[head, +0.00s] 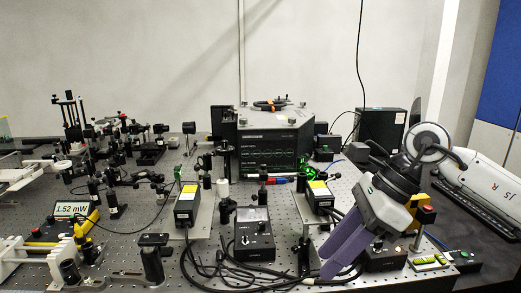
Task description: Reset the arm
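My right arm (488,188) comes in from the right, white with dark lettering, and bends down at a round wrist joint. My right gripper (327,264) has purple fingers pointing down and left, over the front right part of the optical bench. The fingers overlap in this view, so the gap between them cannot be judged. No held object shows at the tips. Black cables (230,272) run on the bench close to the fingertips. My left gripper is not in view.
A perforated bench (120,245) is crowded with optical mounts. A large dark instrument (268,143) stands at the back centre. A black meter box (254,238) and two yellow-topped units (187,203) (319,196) stand near the gripper. A display (72,211) reads 1.52 mW.

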